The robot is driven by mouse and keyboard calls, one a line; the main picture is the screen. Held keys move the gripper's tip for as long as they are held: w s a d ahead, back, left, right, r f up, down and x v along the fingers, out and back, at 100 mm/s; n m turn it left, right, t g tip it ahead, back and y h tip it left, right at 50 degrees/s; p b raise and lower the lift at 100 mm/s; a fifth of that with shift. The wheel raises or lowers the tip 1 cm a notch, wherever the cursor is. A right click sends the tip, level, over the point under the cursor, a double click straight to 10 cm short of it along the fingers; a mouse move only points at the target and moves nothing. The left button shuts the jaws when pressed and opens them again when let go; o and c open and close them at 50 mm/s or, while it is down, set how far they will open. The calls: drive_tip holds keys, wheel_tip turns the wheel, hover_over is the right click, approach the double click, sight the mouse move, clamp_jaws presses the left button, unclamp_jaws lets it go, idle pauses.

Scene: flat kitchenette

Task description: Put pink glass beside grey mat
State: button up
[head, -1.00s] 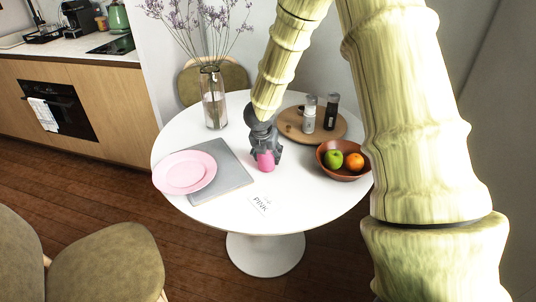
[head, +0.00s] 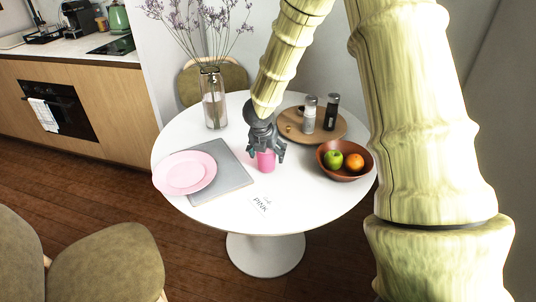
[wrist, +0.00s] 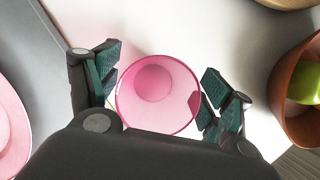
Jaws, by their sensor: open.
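The pink glass (head: 266,161) stands upright on the white round table, to the right of the grey mat (head: 236,173), with a strip of bare table between them. My gripper (head: 266,152) is open just above the glass. In the wrist view, the glass (wrist: 157,95) lies between the two spread fingers of my gripper (wrist: 158,88), with a gap on each side. The grey mat also shows at the left of the wrist view (wrist: 42,60).
A pink plate (head: 186,173) lies partly on the mat. A brown bowl (head: 345,176) with fruit stands to the right. A wooden board (head: 290,130) with shakers and a glass vase (head: 213,105) are behind. The table front, with printed lettering, is clear.

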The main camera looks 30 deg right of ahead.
drive_tip(key=v, duration=1)
drive_tip(key=shift+s+a+r, duration=0.1)
drive_tip(key=shift+a+r, duration=0.05)
drive_tip(key=shift+r, duration=0.15)
